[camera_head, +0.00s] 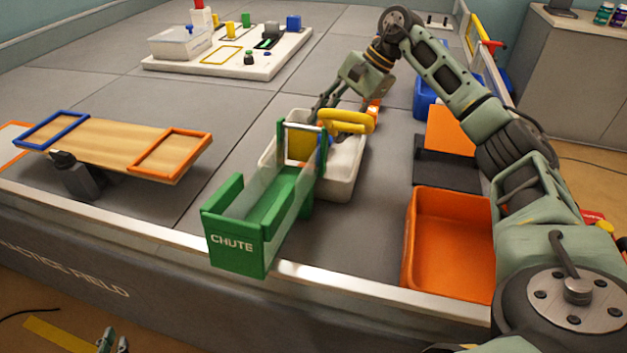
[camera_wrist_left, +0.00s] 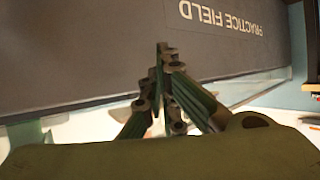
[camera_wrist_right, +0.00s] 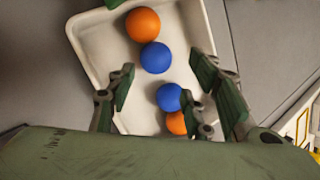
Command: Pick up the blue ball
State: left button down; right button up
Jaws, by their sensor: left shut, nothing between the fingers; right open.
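In the right wrist view, two blue balls lie in a white tray (camera_wrist_right: 92,42): one (camera_wrist_right: 155,57) nearer the middle, one (camera_wrist_right: 169,97) close to the right finger. An orange ball (camera_wrist_right: 143,24) touches or nearly touches the first blue ball. Another orange ball (camera_wrist_right: 177,123) is partly hidden below the second. My right gripper (camera_wrist_right: 160,85) is open above the tray, with the blue balls between its fingers in this view. In the head view the white tray (camera_head: 345,172) stands behind the green chute. My left gripper (camera_wrist_left: 163,50) is shut and empty, low beside the field's outer wall.
An orange bin (camera_head: 450,235) is right of the tray. A wooden seesaw (camera_head: 110,145) is at left. A white board (camera_head: 240,65) with blocks is at the back.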

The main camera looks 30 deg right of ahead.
jog(key=x, duration=0.2)
jog(key=b+x, duration=0.1)
jog(key=shift+s+d+f, duration=0.1)
jog(key=shift+d+f, duration=0.05)
jog(key=shift+f, duration=0.45)
jog(key=shift+f+b, duration=0.3)
jog(key=b+x, duration=0.1)
jog(key=x, duration=0.3)
jog(key=shift+f+b, duration=0.25)
jog(key=shift+b, duration=0.1)
jog(key=shift+f, duration=0.2)
pick_arm(q)
notch_tip(320, 180, up, 15)
jog(key=w+d+t+h, duration=0.1)
jog(key=d+t+h, duration=0.1)
jog(key=t, duration=0.5)
jog(key=shift+w+t, duration=0.15)
jog(key=shift+t, duration=0.15)
pick_arm(e)
jog(key=shift+c, duration=0.5)
jog(key=c, duration=0.7)
